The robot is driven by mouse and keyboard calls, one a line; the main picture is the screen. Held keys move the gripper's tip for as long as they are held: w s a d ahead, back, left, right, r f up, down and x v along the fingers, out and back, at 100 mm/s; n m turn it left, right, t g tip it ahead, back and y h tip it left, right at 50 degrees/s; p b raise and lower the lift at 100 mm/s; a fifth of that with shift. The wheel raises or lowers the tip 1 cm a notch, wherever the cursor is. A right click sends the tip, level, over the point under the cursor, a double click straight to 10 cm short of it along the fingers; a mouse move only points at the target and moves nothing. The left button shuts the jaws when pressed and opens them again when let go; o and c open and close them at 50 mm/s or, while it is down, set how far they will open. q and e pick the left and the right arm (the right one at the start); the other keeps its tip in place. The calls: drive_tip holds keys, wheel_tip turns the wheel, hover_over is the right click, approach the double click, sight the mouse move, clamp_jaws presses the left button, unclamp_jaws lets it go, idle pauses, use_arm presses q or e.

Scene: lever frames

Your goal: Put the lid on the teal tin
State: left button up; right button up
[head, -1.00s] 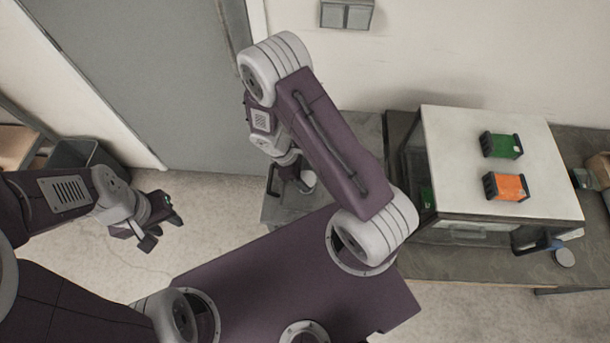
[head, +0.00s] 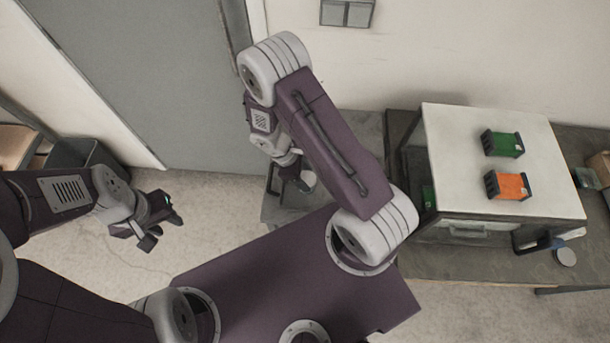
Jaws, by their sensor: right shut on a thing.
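My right gripper (head: 297,180) points down over a small grey stand, partly hidden by my own forearm. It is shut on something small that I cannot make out. A pale round thing (head: 309,181) shows right beside its fingers; I cannot tell whether this is the lid or the tin, or whether it is what the gripper holds. No teal tin can be made out. My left gripper (head: 163,231) is open and empty, over the floor at the left, far from the stand.
The grey stand (head: 275,210) sits under my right gripper. At the right, a white-topped cabinet (head: 455,150) on a dark counter (head: 440,262) carries a green box (head: 503,144) and an orange box (head: 509,186). A pale disc (head: 565,257) lies on the counter. A bin stands at the left.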

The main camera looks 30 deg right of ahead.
drive_tip(key=shift+f, duration=0.15)
drive_tip(key=o, duration=1.4)
wheel_tip(320, 180, up, 7)
drive_tip(key=p, duration=0.6)
